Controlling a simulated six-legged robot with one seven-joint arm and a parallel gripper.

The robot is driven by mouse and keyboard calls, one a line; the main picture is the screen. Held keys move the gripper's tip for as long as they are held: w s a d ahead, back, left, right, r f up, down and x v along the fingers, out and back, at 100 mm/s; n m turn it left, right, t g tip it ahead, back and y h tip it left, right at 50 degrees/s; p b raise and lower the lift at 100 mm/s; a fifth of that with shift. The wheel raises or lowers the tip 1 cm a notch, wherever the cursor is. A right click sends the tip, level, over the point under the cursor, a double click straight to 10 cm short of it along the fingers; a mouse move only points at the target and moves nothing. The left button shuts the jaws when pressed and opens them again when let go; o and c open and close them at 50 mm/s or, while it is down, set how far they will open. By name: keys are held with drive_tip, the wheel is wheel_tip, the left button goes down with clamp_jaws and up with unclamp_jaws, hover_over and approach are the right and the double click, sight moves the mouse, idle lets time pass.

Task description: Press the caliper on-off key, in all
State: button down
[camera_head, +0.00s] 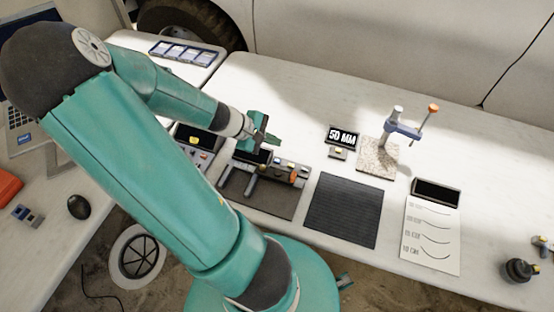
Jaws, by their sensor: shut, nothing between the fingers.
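What looks like the caliper (283,171) lies on a dark mat near the middle of the table: a grey body with a dark display, a row of small coloured keys including an orange one, and grey jaws pointing towards the front. Which key is the on-off key is too small to tell. My gripper (263,140), green with dark fingers, is shut and empty, just behind and above the caliper's left end near its display. Whether it touches anything cannot be told from this view.
A small "50 MM" sign (343,136) and a granite block (377,158) with a blue-and-orange stand (404,128) are to the right. My arm hides part of the left table.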

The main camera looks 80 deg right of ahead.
sight(274, 161)
drive_tip(key=shift+f, duration=3.2)
drive_tip(key=shift+f, duration=0.15)
drive_tip(key=shift+f, duration=0.25)
drive_tip(key=shift+f, duration=0.35)
drive_tip(key=shift+r, duration=0.75)
drive_tip(key=shift+r, duration=2.55)
drive_tip(key=shift+w, duration=0.1)
